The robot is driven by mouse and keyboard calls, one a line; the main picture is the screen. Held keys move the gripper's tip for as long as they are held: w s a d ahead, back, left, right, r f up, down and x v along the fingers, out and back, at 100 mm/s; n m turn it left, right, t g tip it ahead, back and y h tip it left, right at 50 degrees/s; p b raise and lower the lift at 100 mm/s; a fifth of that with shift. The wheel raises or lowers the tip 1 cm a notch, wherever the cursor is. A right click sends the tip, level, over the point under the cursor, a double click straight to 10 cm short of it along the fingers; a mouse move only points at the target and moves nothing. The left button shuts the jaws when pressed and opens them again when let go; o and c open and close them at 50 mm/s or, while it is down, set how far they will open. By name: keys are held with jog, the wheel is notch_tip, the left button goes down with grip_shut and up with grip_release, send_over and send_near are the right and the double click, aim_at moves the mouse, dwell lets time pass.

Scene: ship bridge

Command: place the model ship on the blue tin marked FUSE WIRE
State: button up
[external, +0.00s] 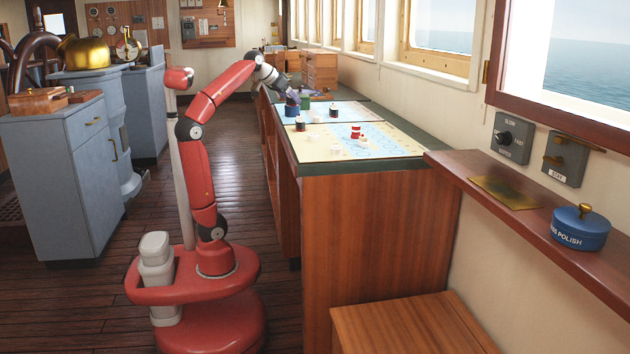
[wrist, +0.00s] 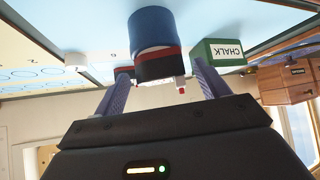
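A blue tin (wrist: 150,28) stands on the chart counter; its label does not show in the wrist view, which is upside down. The tin also shows in the external view (external: 291,109), below the arm's end. The model ship (wrist: 158,68), with a black and red hull, shows directly above the tin and seems to rest on it; contact is hard to judge. My gripper (wrist: 162,72) has its two fingers apart, one either side of the ship, with narrow gaps visible. In the external view my gripper (external: 294,93) is over the tin and the ship is not clearly visible.
A green CHALK box (wrist: 220,52) stands close beside the tin. A white block (wrist: 77,59) is on the other side. Dark pots (external: 300,124) and a red and white piece (external: 355,131) stand on the charts. Wooden drawers (external: 320,70) stand farther back.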

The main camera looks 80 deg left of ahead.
jog(key=shift+r, duration=0.3)
jog(key=p+v, duration=0.3)
jog(key=v, duration=0.9)
jog(key=shift+f, duration=0.1)
